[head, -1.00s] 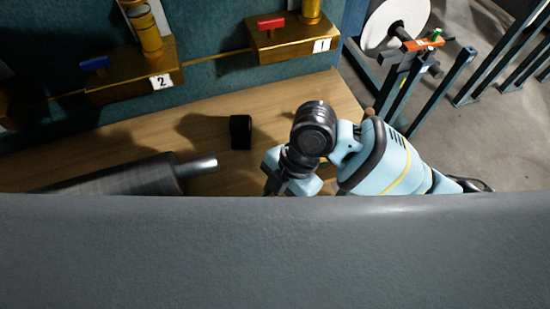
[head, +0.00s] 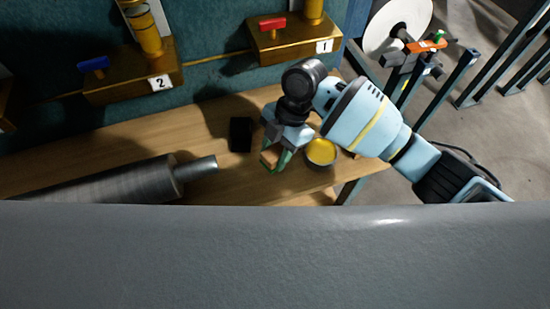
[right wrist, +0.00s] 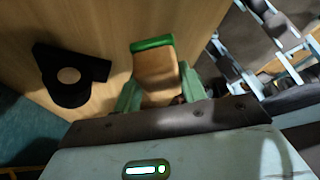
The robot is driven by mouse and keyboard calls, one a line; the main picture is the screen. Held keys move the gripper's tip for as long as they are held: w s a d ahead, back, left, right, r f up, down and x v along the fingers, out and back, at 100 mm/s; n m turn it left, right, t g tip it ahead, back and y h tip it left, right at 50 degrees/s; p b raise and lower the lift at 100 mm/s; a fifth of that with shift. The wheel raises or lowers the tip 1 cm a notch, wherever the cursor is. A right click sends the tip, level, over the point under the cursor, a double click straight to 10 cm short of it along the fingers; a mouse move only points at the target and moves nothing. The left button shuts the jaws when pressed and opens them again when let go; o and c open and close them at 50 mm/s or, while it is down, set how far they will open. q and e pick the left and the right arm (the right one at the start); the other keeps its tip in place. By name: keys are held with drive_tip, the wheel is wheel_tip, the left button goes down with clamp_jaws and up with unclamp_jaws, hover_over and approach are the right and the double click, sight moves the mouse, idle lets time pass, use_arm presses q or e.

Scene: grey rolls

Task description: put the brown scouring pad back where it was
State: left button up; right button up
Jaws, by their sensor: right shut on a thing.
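My right gripper (head: 274,161) has green fingers and is over the wooden bench. It is shut on the brown scouring pad (right wrist: 158,76), which shows as a tan-brown block between the fingers in the right wrist view. In the head view only a small brown part of the pad (head: 269,156) shows between the fingers. A green strip lies across the pad's far end in the right wrist view; I cannot tell whether it belongs to the pad. The gap between the pad and the bench top is hard to judge. My left gripper is not in view.
On the bench (head: 222,182), a black holder-like object (head: 240,135) stands left of my gripper, and a tin with yellow contents (head: 321,152) stands right. A grey roll (head: 115,181) lies at the left. Brass valve blocks line the back. A grey surface (head: 270,255) fills the foreground.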

sight(275, 162)
drive_tip(key=shift+s+f, duration=0.1)
drive_tip(key=shift+f, duration=1.55)
drive_tip(key=shift+f, duration=0.1)
drive_tip(key=o, duration=0.9)
drive_tip(key=shift+o, duration=0.2)
drive_tip(key=v, duration=1.2)
